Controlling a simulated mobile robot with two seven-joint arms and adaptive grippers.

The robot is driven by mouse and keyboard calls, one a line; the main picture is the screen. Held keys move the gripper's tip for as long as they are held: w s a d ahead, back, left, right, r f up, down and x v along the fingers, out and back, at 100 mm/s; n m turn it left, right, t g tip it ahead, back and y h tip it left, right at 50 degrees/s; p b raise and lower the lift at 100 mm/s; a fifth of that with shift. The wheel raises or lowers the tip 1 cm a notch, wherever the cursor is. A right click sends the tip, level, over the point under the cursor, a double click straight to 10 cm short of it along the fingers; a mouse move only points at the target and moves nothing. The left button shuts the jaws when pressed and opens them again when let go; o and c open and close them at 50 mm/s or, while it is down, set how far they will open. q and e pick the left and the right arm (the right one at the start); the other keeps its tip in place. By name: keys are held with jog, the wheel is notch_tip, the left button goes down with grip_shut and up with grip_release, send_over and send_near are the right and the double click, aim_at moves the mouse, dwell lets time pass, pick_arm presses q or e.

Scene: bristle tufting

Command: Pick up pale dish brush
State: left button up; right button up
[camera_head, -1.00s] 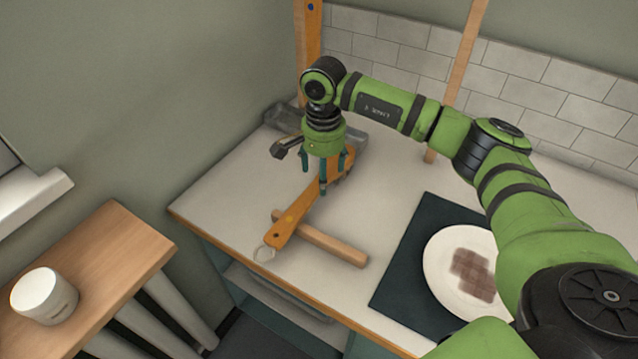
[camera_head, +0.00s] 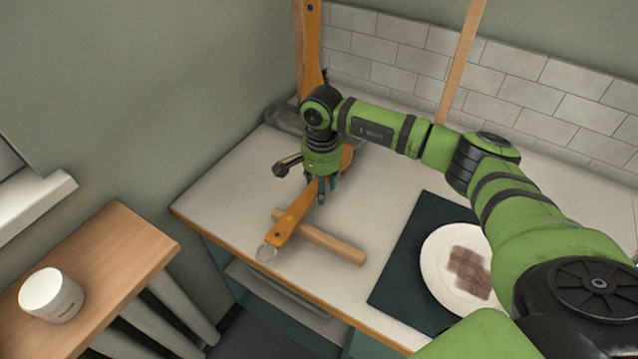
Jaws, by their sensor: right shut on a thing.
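The dish brush (camera_head: 289,224) has an orange-brown wooden handle with a pale loop at its near end. It lies at a slant on the counter, its handle crossing a light wooden rod (camera_head: 335,245). Its broader far end (camera_head: 347,158) shows beside my right gripper, which partly hides it; I cannot make out the bristles. My right gripper (camera_head: 322,196) points down from above and is shut on the brush's handle, near its middle. The brush appears to be still down at the counter. My left gripper is out of view.
A white plate (camera_head: 437,268) with brown food sits on a dark mat (camera_head: 401,284) to the right. A grey tray (camera_head: 283,117) stands behind the gripper, by wooden uprights (camera_head: 461,62). A white cup (camera_head: 52,296) stands on a separate wooden surface at left.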

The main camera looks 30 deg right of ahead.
jog(key=shift+r, duration=0.1)
jog(key=shift+w+r, duration=0.1)
jog(key=shift+r, duration=0.5)
notch_tip(320, 180, up, 3)
jog(key=shift+f+b, duration=0.1)
jog(key=shift+b, duration=0.6)
jog(key=s+d+r, duration=0.1)
jog(key=s+r, duration=0.1)
jog(key=s, duration=0.1)
jog(key=s+d+r+b, duration=0.1)
jog(key=s+r, duration=0.1)
jog(key=s, duration=0.2)
jog(key=s+d+r+b, duration=0.1)
jog(key=s+r, duration=0.1)
jog(key=s, duration=0.2)
jog(key=shift+s+d+r, duration=0.1)
jog(key=shift+d+r, duration=0.3)
